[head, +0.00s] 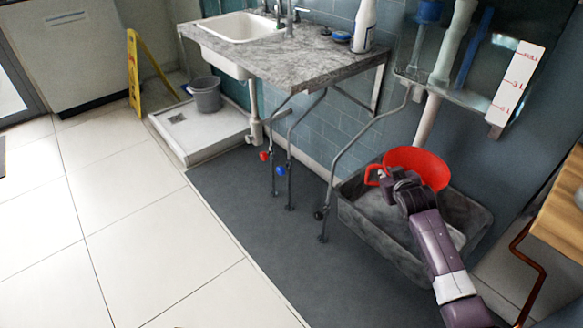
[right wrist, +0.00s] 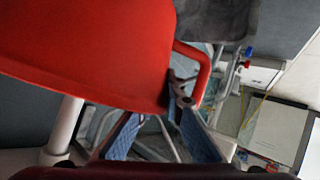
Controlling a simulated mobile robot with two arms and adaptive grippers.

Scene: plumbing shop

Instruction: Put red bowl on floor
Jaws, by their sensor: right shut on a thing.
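The red bowl (head: 418,162), which has a loop handle, is above the far rim of the grey tub (head: 372,235) in the head view. My right gripper (head: 388,177) is at the bowl's near side, shut on it close to the handle. In the right wrist view the bowl (right wrist: 95,50) fills the upper left, its handle to the right. The right gripper's fingers (right wrist: 178,125) reach up to the bowl's edge. The exact contact is partly hidden. My left gripper is not in view.
A marble counter with sink (head: 300,62) stands behind, its pipes and taps (head: 283,170) left of the tub. A wooden shelf (head: 560,205) is at the right. A dark floor mat (head: 250,200) and white floor tiles (head: 150,245) are clear. A clear tank (head: 470,60) hangs above.

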